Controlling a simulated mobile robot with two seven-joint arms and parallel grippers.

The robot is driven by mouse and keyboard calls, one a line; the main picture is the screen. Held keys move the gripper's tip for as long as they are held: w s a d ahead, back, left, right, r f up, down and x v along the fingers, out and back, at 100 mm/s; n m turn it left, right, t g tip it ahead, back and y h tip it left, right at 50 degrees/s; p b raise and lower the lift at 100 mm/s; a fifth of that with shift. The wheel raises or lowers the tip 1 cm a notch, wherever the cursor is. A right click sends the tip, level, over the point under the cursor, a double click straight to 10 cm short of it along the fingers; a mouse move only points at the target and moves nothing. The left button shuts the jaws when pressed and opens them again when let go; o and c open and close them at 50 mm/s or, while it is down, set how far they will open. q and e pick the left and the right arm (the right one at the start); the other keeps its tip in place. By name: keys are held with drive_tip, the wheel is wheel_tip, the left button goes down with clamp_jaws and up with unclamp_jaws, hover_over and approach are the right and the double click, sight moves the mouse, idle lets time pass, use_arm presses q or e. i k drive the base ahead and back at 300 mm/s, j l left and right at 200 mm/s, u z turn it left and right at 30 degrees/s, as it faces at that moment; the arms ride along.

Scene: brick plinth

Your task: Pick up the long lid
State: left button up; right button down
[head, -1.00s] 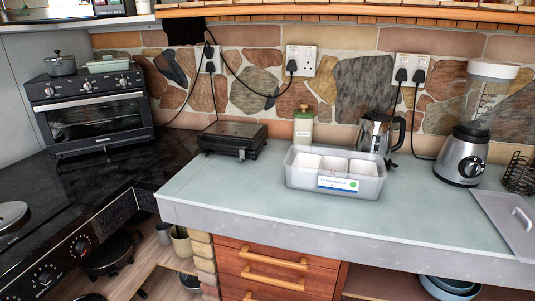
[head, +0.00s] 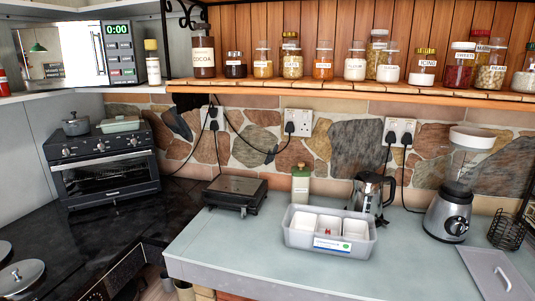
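A long grey flat lid (head: 497,274) with a bar handle lies on the counter at the lower right of the head view. Its right end runs to or past the picture edge. A pale grey open bin (head: 330,244) with a label on its front stands left of it, with white containers (head: 303,224) inside. Something small and red shows in the middle container. Neither of my grippers is in view.
A blender (head: 449,214) and a black wire rack (head: 507,230) stand behind the lid. The counter's front left (head: 235,250) is clear. A shelf of jars (head: 350,83) hangs above.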

sight(496, 278)
drive_tip(key=z, duration=1.75)
